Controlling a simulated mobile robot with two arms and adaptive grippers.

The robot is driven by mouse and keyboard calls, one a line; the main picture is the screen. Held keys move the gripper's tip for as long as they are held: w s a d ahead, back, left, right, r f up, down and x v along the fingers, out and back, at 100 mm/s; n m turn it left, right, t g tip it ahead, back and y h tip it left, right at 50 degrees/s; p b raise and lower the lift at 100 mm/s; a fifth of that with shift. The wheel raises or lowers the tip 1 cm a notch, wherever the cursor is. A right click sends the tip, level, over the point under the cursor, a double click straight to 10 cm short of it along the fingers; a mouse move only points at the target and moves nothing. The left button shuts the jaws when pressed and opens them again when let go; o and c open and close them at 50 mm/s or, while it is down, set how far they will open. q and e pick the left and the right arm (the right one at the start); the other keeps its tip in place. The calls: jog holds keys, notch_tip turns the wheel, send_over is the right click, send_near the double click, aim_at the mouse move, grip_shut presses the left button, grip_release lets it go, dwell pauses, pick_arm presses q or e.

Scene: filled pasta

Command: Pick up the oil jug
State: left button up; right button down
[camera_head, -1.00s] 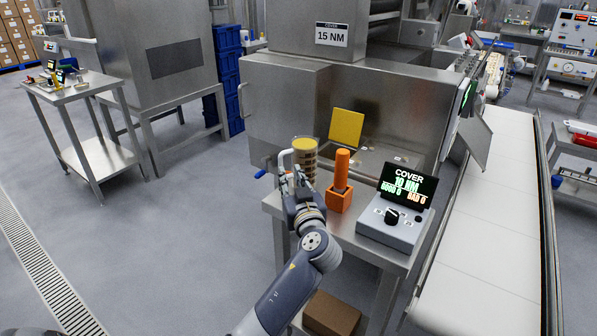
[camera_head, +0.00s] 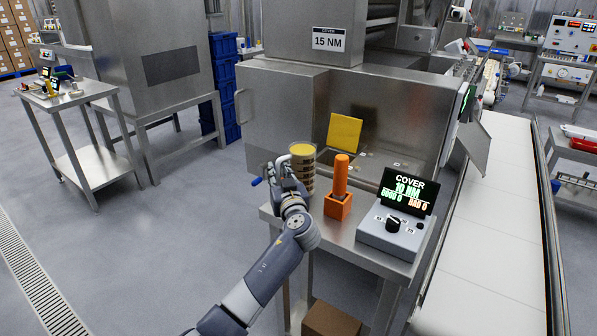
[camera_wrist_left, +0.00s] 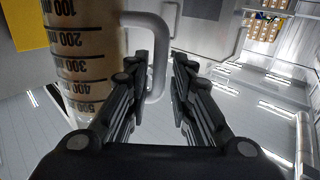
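The oil jug (camera_head: 303,167) is a clear measuring jug with yellow-brown contents, standing upright at the back left of the small steel table (camera_head: 338,233). Its light grey handle points left. In the left wrist view the jug (camera_wrist_left: 84,65) fills the left side, with black millilitre marks, and its handle (camera_wrist_left: 158,35) reaches between the finger tips. My left gripper (camera_head: 284,180) is beside the jug on its handle side. In the left wrist view the gripper (camera_wrist_left: 160,58) is open, its fingers apart on either side of the handle. My right gripper is out of view.
An orange holder with an orange-handled tool (camera_head: 339,203) stands close to the jug's right. A grey control box with a screen (camera_head: 393,233) is further right. A steel machine with a yellow plate (camera_head: 344,133) stands behind. A conveyor (camera_head: 487,200) runs along the right.

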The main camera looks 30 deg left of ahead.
pick_arm(q)
jog(key=shift+x, duration=1)
jog(key=shift+f, duration=0.1)
grip_shut()
jog(key=shift+w, duration=0.1)
